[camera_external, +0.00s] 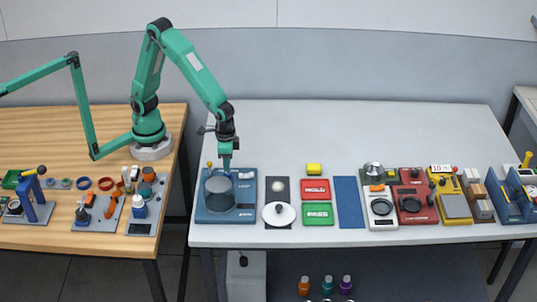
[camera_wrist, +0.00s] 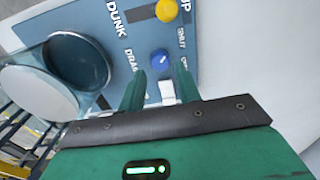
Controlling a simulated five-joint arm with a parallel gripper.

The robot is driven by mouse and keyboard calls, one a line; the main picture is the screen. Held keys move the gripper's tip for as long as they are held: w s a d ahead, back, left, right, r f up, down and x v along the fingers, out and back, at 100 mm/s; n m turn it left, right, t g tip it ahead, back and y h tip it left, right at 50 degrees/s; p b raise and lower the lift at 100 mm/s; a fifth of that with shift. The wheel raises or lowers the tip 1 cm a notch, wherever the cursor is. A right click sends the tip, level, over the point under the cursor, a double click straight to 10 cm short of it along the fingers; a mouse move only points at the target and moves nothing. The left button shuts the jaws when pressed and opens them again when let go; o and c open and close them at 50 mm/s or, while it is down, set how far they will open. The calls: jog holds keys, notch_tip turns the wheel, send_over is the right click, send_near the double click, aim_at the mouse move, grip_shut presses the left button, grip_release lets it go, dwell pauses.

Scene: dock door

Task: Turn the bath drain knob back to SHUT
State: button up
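The bath is a clear round tank (camera_external: 219,190) on a blue base panel (camera_external: 243,206) at the left end of the white table. In the wrist view a small round blue knob (camera_wrist: 160,60) stands on the panel, beside lettering that seems to read DRAIN, with SHUT on its right. It has a small pale mark; which way it points is hard to tell. My gripper (camera_wrist: 160,86) is open, its two green fingers pointing toward the knob, with no object held. A white block (camera_wrist: 167,92) shows between the fingers. In the external view my gripper (camera_external: 227,167) is over the panel's back part.
A yellow knob (camera_wrist: 167,11) sits beyond the blue one. The tank (camera_wrist: 75,62) stands close left of the fingers. A white dish (camera_external: 279,214), a red tray (camera_external: 315,189) and a green tray (camera_external: 317,214) lie right of the panel. The table behind is clear.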

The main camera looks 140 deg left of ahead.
jog(key=shift+r, duration=2.25)
jog(key=s+d+r+m+t, duration=0.2)
jog(key=s+d+r+m, duration=0.2)
jog(key=s+r, duration=0.2)
jog(key=s+d+r+m+t, duration=0.3)
jog(key=s+r+m, duration=0.2)
jog(key=s, duration=0.3)
jog(key=shift+s+d+r+t, duration=0.3)
jog(key=shift+s+d+r, duration=0.1)
jog(key=shift+r, duration=0.5)
